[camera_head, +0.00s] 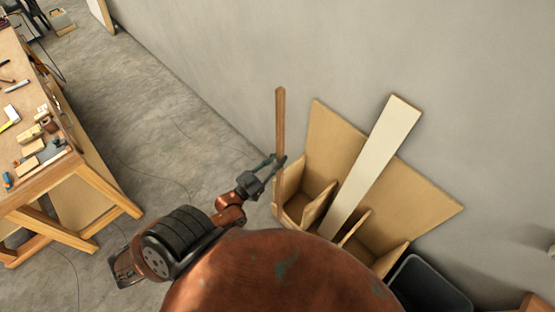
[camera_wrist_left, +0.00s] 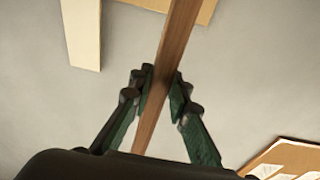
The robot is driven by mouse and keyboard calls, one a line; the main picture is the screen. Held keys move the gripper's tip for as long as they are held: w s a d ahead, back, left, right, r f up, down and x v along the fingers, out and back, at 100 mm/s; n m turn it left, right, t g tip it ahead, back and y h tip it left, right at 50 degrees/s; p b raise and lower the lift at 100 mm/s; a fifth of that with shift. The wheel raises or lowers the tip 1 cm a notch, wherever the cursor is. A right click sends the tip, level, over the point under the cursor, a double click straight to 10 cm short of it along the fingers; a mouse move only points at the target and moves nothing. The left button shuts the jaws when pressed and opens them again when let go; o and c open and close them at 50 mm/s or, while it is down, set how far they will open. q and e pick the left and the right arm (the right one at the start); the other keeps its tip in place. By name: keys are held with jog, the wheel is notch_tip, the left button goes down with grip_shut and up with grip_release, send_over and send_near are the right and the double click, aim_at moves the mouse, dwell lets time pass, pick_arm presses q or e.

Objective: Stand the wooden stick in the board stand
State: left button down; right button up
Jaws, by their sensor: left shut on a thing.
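The wooden stick (camera_head: 280,118) is a thin brown strip, held close to upright at the left end of the board stand (camera_head: 374,258). My left gripper (camera_head: 276,163) is shut on it. In the left wrist view the stick (camera_wrist_left: 177,40) runs between the green-and-black fingers of the gripper (camera_wrist_left: 161,85). The stand is a light wooden box with dividers and a tall back panel, against the wall. The stick's lower end is at the stand's leftmost compartment; I cannot tell whether it is inside or above it. My right gripper is not in view.
A white board (camera_head: 372,165) leans in the stand's middle section and shows in the left wrist view (camera_wrist_left: 82,32). A dark bin (camera_head: 428,287) stands right of the stand. A workbench (camera_head: 40,180) with tools is at far left. The floor between is mostly clear, with thin cables.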

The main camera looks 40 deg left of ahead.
pick_arm(q)
jog(key=w+d+f+b, duration=0.1)
jog(key=w+f+b, duration=0.15)
jog(key=w, duration=1.55)
notch_tip(320, 180, down, 18)
jog(key=b, duration=1.5)
jog(key=shift+s+d+r, duration=0.2)
jog(key=shift+s, duration=0.1)
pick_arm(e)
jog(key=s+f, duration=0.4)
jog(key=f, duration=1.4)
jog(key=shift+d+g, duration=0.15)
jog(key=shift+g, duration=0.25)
pick_arm(q)
jog(key=shift+f, duration=0.15)
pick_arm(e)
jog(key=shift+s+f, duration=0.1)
